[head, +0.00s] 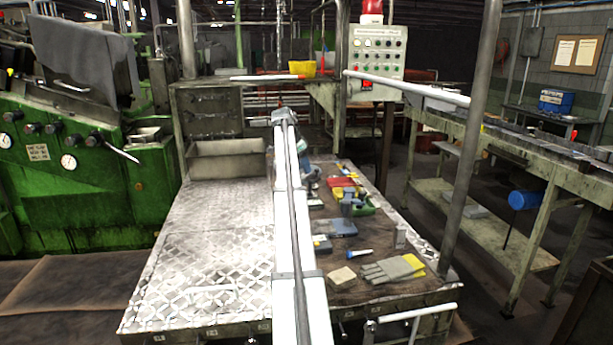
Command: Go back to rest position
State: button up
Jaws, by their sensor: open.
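My arm reaches from the bottom middle up over the workbench (215,240), with its raised joint in front of the far end of the bench. My gripper (312,188) shows small and partly hidden just right of the arm links, above the dark right-hand part of the bench top. It is open, and no object shows in it. Its exact height over the bench is hard to tell.
The right half of the bench holds a red box (342,183), a green-and-blue tool (355,203), a blue-grey case (337,227), gloves (393,268) and a beige block (342,276). The left metal plate is clear. A control panel (377,52) and a post (470,140) stand nearby.

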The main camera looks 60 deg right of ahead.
jog(key=shift+v, duration=1.3)
